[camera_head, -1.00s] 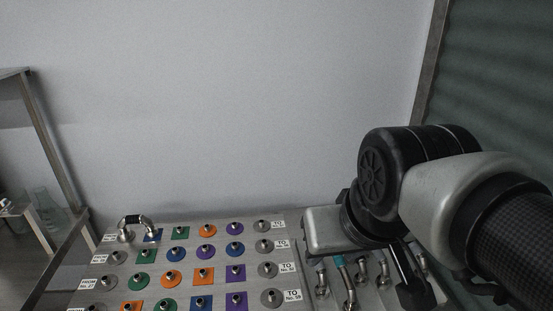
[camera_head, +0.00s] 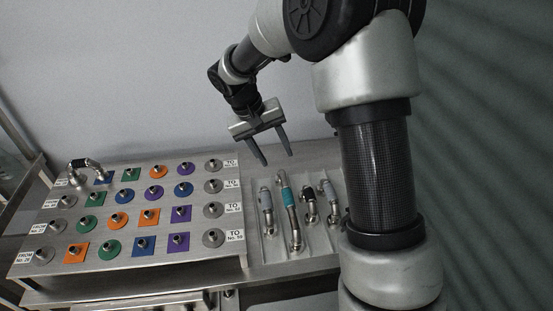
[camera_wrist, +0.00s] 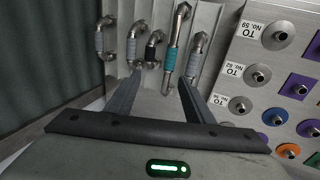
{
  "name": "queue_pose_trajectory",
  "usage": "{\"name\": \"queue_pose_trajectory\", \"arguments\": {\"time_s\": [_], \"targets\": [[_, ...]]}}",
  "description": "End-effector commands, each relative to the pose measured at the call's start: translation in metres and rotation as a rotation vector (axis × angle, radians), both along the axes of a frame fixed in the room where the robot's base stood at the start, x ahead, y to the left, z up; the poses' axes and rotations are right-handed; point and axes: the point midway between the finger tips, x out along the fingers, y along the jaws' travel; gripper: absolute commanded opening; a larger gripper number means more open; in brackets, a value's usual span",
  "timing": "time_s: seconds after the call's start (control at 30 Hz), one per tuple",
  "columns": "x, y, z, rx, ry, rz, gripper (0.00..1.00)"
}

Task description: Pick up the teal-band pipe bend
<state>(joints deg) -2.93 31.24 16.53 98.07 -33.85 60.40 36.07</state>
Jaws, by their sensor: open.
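The teal-band pipe bend (camera_head: 288,197) lies in the grooved tray right of the board, between a grey-band bend and a black-band bend. It is a long shiny metal pipe with a teal sleeve. In the wrist view the teal-band pipe bend (camera_wrist: 171,60) runs up from between my fingers, nearer the right finger. My gripper (camera_head: 277,159) is open and empty, above the tray's back end in the head view. In the wrist view my gripper (camera_wrist: 160,77) has its fingers spread, apart from the teal sleeve as far as I can see.
Other bends lie close by: a grey-band one (camera_head: 266,199), a black-band one (camera_head: 309,208) and further grey-band ones (camera_wrist: 131,45). The board (camera_head: 60,251) carries upright pegs on coloured plates, with a black-band bend (camera_head: 86,163) at its back left.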

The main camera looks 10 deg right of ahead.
Motion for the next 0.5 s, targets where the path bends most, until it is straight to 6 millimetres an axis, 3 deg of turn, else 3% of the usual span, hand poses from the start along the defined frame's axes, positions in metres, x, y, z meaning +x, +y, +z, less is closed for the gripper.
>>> {"name": "queue_pose_trajectory", "arguments": {"time_s": [0.03, 0.1, 0.3, 0.5], "targets": [[0.007, 0.005, -0.021, -0.005, 0.017, -0.002, 0.48], [0.014, 0.01, -0.04, -0.013, 0.028, -0.008, 0.48], [0.023, 0.016, -0.071, -0.026, 0.042, -0.02, 0.48], [0.022, 0.004, -0.103, -0.026, 0.047, -0.022, 0.48]]}}
